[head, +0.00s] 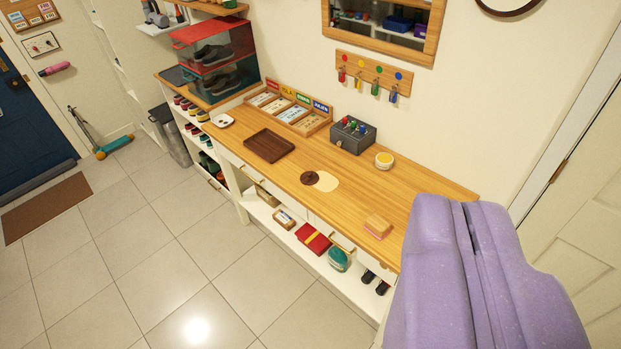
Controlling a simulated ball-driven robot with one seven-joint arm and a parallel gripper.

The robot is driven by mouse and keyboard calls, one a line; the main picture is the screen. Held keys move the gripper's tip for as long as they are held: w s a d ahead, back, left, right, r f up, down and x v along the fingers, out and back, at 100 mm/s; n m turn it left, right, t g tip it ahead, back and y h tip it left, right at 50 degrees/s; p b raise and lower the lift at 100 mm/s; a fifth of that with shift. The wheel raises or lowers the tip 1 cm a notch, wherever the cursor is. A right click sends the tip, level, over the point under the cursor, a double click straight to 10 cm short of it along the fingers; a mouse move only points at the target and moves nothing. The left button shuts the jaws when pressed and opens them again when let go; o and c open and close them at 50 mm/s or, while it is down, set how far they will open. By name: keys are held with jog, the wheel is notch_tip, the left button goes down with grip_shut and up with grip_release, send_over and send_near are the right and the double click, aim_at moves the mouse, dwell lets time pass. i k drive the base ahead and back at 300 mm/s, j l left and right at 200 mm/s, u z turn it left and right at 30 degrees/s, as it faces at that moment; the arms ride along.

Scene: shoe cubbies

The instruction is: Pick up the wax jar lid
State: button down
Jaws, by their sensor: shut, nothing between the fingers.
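My gripper (468,222) is large and purple at the lower right of the head view. Its two fingers are together with nothing visible between them. A small round white jar with a yellow top (384,160) stands on the wooden counter (350,200) near the wall; it may be the wax jar, and I cannot tell whether its top is a lid. A dark brown disc (309,178) lies mid-counter, against or overlapping a pale round pad (327,181). I cannot tell whether the disc is the lid. My gripper is apart from these things and hides the counter's right end.
A grey box (353,135) with coloured knobs, a sorting tray (290,113) and a dark brown tray (269,146) stand on the counter. A wood-and-pink block (378,226) sits near the front edge. The tiled floor (190,250) in front is clear.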

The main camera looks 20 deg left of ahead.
aim_at(309, 177)
jog(key=i+j+z, duration=0.1)
jog(key=i+j, duration=0.35)
jog(key=i, duration=0.3)
jog(key=i+j+z, duration=0.1)
jog(key=i+j, duration=0.35)
jog(key=i, duration=0.3)
jog(key=i+j+z, duration=0.15)
jog(key=i+j, duration=0.4)
jog(key=i, duration=0.2)
